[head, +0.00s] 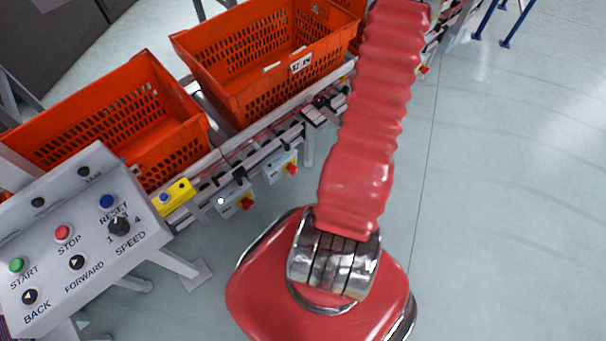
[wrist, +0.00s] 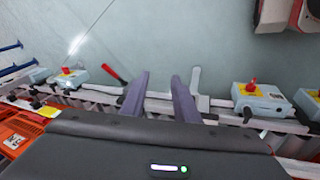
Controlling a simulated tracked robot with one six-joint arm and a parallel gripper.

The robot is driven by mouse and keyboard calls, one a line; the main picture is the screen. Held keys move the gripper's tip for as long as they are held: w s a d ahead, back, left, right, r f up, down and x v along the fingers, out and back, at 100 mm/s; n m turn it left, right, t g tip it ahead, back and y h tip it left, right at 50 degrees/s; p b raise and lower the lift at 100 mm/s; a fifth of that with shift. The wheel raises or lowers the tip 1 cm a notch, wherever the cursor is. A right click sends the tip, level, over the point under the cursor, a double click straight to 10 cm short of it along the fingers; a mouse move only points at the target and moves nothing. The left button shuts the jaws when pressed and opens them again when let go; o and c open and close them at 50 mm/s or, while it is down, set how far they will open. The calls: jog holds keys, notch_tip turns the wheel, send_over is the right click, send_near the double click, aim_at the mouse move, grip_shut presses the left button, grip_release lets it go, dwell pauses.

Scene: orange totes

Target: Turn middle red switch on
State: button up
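In the wrist view my gripper (wrist: 160,84) has its two dark fingers apart, with nothing between them. A red switch (wrist: 251,85) sits on a grey box to the right of the fingers, clear of them. Another red switch (wrist: 68,71) is on a box to the left, and part of a third (wrist: 315,93) shows at the right edge. In the head view red switches show on the conveyor side: a near one (head: 246,203), one beyond it (head: 291,168) and a far one (head: 423,70) beside my arm. My gripper is out of the head view.
A red-handled lever (wrist: 115,73) and a pale lever (wrist: 195,78) flank the fingertips. Orange totes (head: 165,130) stand on the conveyor (head: 265,138). A control panel (head: 80,240) and a yellow button box (head: 174,197) are at left.

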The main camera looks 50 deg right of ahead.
jog(key=w+a+r+h, duration=0.1)
jog(key=w+a+r, duration=0.25)
jog(key=r, duration=0.45)
jog(key=w+a+r+h, duration=0.1)
jog(key=w+a+r, duration=0.1)
jog(key=w+r, duration=0.5)
jog(key=w+a+r+t, duration=0.1)
jog(key=w+a+r, duration=0.1)
jog(key=a+r, duration=0.8)
jog(key=w+a+r+t, duration=0.1)
jog(key=w+a+r, duration=0.1)
jog(key=a+r, duration=0.75)
jog(key=s+a+r+n+t+y, duration=0.1)
jog(key=s+a+r+y, duration=0.1)
jog(key=a, duration=0.7)
jog(key=s+a+r+n+y, duration=0.1)
jog(key=s+a+r, duration=0.2)
jog(key=a, duration=0.6)
jog(key=s+a+r+n+t+y, duration=0.1)
jog(key=s+a+r+y, duration=0.1)
jog(key=s+a, duration=0.4)
jog(key=a+r, duration=0.1)
jog(key=a, duration=0.3)
jog(key=shift+n+t+y, duration=0.3)
jog(key=shift+n, duration=0.1)
